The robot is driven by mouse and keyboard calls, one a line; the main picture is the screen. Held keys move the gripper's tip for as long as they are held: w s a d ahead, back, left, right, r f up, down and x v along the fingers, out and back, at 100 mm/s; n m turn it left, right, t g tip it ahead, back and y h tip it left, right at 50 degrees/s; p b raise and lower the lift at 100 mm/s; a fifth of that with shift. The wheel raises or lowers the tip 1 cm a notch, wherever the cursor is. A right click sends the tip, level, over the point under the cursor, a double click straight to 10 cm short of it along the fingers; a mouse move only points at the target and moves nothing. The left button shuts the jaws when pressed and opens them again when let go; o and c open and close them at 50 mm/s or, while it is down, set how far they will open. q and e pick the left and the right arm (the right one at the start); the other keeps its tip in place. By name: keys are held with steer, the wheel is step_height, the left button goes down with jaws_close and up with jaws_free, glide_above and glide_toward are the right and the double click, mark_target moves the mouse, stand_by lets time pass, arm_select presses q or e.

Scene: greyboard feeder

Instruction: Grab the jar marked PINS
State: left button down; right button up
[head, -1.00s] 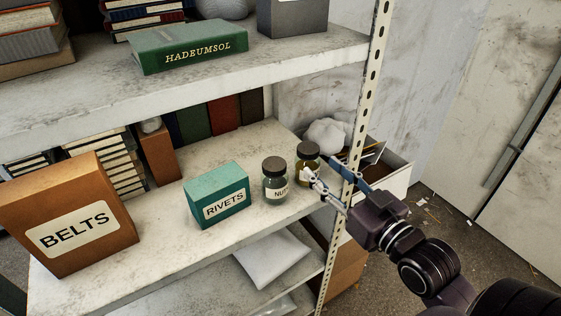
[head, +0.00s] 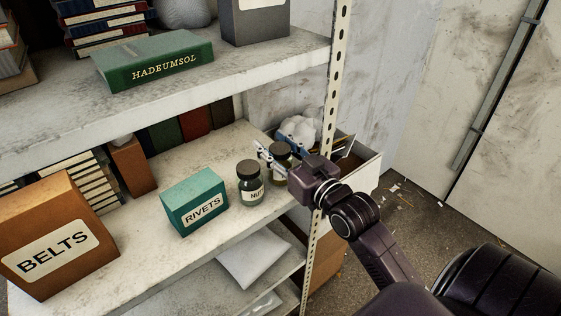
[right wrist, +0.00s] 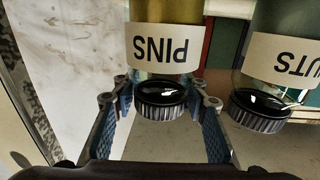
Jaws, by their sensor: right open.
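The jar marked PINS (right wrist: 163,50) has yellowish glass and a dark ribbed lid, and appears upside down in the right wrist view. In the head view it (head: 281,169) stands upright on the middle shelf, partly hidden by my right gripper (head: 274,150). In the right wrist view the blue-padded fingers of the right gripper (right wrist: 160,88) are open, one on each side of the jar. I cannot tell whether they touch it. My left gripper is not in view.
The NUTS jar (head: 250,186) stands close beside the PINS jar, with a teal RIVETS box (head: 194,202) further left. A slotted shelf post (head: 334,95) rises near my right gripper. An orange BELTS box (head: 55,235) is at the left. Shelf surface (head: 150,228) between the boxes is bare.

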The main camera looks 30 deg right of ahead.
steer(key=shift+w, duration=1.4)
steer(key=shift+s, duration=0.1)
steer(key=shift+c, duration=0.7)
jaws_close()
